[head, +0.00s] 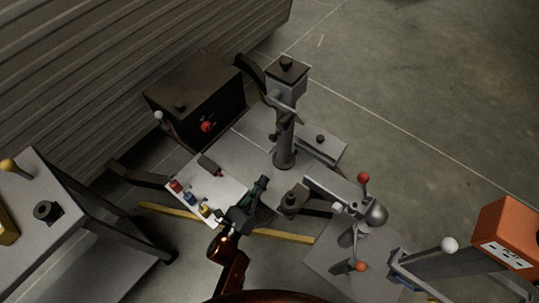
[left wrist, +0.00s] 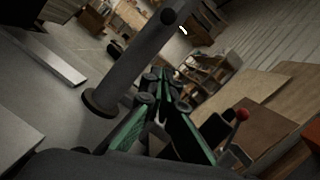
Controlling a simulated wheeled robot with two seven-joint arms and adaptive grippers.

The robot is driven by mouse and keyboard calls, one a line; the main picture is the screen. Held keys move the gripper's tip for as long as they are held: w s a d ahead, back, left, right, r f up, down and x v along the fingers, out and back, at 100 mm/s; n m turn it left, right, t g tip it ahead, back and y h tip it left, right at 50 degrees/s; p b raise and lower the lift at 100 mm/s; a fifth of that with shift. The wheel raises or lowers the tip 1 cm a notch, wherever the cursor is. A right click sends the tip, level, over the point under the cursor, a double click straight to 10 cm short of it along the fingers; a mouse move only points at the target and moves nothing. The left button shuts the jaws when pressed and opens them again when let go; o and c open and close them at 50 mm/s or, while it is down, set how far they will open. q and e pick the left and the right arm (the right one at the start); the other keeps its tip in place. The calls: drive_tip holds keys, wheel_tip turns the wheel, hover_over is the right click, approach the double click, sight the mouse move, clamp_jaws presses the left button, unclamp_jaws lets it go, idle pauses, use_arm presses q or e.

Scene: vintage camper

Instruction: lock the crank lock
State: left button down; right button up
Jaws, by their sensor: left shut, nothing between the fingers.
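A grey post (head: 285,135) stands on the middle table, with a box-shaped head (head: 287,82) and a crank-like grey handle (head: 287,109) on its side. This may be the crank lock; I cannot tell for sure. My left gripper (head: 262,182) is shut and empty, in front of the post and left of its base, apart from it. In the left wrist view the green fingers (left wrist: 164,76) meet at their tips, and the thick grey post (left wrist: 138,58) rises to their left. The crank handle is not clear there. My right gripper is not in view.
A white panel with a red switch (head: 176,185) lies left of my gripper. A dark box (head: 198,100) with a red knob stands behind. A grey device with a red-ball lever (head: 364,178) and an orange box (head: 507,233) are at right. The floor at upper right is clear.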

use_arm(q)
drive_tip(key=w+d+r+p, duration=0.1)
drive_tip(key=w+d+r, duration=0.2)
drive_tip(key=w, duration=0.6)
wheel_tip(320, 180, up, 2)
drive_tip(key=shift+w+r+p, duration=0.2)
drive_tip(key=shift+r+p, duration=0.05)
drive_tip(key=shift+p, duration=0.1)
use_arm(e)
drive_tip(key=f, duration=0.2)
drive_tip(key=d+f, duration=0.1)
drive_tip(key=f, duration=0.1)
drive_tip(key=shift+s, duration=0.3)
use_arm(q)
wheel_tip(320, 180, up, 4)
drive_tip(key=shift+w+f+p, duration=0.1)
drive_tip(key=shift+p, duration=1.1)
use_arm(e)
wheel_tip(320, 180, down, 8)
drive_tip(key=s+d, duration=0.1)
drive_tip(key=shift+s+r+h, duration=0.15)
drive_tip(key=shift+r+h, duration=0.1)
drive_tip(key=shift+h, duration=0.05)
use_arm(q)
drive_tip(key=shift+f, duration=0.1)
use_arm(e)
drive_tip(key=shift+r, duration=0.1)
